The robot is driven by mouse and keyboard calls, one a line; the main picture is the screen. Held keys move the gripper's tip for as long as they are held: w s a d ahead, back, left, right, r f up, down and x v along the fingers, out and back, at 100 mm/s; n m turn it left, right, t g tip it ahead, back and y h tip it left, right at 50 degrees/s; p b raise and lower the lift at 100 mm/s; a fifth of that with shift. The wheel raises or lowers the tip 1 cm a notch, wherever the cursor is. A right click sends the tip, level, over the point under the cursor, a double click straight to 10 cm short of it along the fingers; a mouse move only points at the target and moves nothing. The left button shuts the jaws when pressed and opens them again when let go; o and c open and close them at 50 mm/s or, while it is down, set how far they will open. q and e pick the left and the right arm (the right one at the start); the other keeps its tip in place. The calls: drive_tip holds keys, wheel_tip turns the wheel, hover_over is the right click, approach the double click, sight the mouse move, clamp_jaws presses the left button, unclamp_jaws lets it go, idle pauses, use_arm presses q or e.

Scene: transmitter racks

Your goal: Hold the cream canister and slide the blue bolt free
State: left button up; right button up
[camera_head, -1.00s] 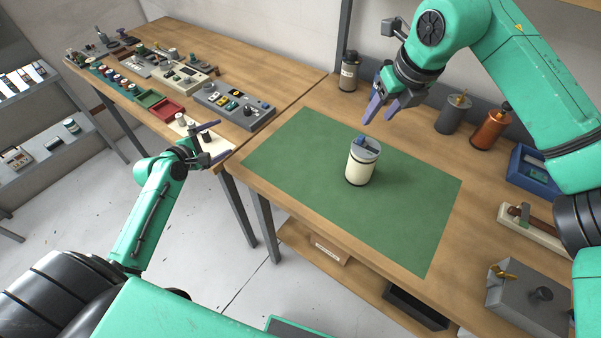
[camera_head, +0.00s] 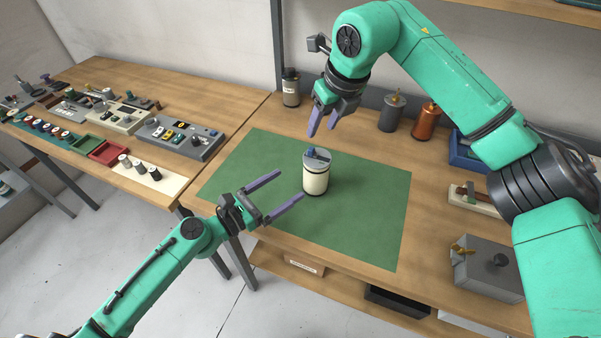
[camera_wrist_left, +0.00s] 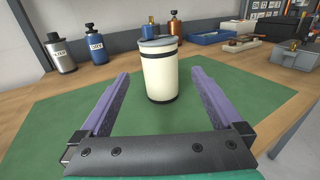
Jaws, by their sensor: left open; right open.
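The cream canister (camera_head: 315,178) stands upright on the green mat (camera_head: 370,215), with dark bands and a grey lid. The blue bolt (camera_head: 311,153) lies on its lid. My left gripper (camera_head: 289,187) is open and empty just left of the canister in the head view, its fingers pointing at it. In the left wrist view the canister (camera_wrist_left: 160,75) stands ahead, beyond and between the two open fingers (camera_wrist_left: 158,88). My right gripper (camera_head: 322,123) is open and empty, above and behind the canister, fingers pointing down.
A blue tray (camera_head: 466,150) and a grey box (camera_head: 487,270) are on the right. The left bench holds trays and a button panel (camera_head: 180,138). The mat around the canister is clear.

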sight(317, 165)
use_arm(q)
drive_tip(key=x, duration=1.2)
drive_tip(key=shift+f, duration=0.1)
drive_tip(key=shift+a, duration=0.1)
drive_tip(key=shift+s, duration=0.1)
drive_tip(key=shift+c, duration=0.3)
drive_tip(key=c, duration=1.4)
